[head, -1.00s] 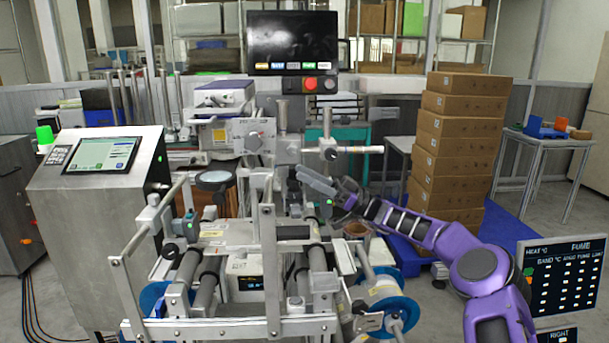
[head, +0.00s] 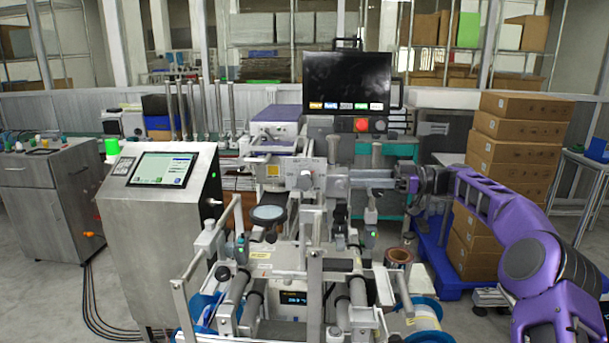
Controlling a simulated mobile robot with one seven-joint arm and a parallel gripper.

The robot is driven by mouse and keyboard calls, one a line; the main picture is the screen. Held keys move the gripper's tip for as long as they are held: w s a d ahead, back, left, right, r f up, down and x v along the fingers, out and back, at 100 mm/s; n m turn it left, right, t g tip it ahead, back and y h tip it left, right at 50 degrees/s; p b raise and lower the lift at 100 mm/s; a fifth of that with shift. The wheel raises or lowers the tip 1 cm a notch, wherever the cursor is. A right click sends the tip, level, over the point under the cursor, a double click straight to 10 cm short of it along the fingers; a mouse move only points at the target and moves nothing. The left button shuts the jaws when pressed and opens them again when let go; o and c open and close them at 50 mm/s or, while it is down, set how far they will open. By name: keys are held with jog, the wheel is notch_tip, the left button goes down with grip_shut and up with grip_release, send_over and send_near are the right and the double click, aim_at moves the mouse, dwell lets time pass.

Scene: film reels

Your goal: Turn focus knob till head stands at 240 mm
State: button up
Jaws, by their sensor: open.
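The focus knob (head: 306,180) is a small round knob on the pale grey plate of the machine's head, in the middle of the head view. The head's long body (head: 279,114), with a purple top, lies behind it. My gripper (head: 342,178) is open and empty. It comes in level from the right, its grey fingers pointing left at the knob's height. The tips look close to the plate's right side; I cannot tell whether they touch anything. A small lit readout (head: 296,299) shows low on the machine; its digits are too small to read surely.
A dark monitor (head: 347,80) with a red button (head: 361,125) stands behind the head. A steel console (head: 160,230) with a touchscreen is at the left. Posts, rollers and a round lens (head: 268,213) crowd the front. Stacked cartons (head: 515,150) stand behind my arm.

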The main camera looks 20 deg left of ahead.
aim_at(304, 174)
jog(key=x, duration=1.3)
jog(key=shift+s+a+p, duration=0.1)
jog(key=shift+p, duration=0.3)
jog(key=shift+f, duration=0.2)
grip_shut()
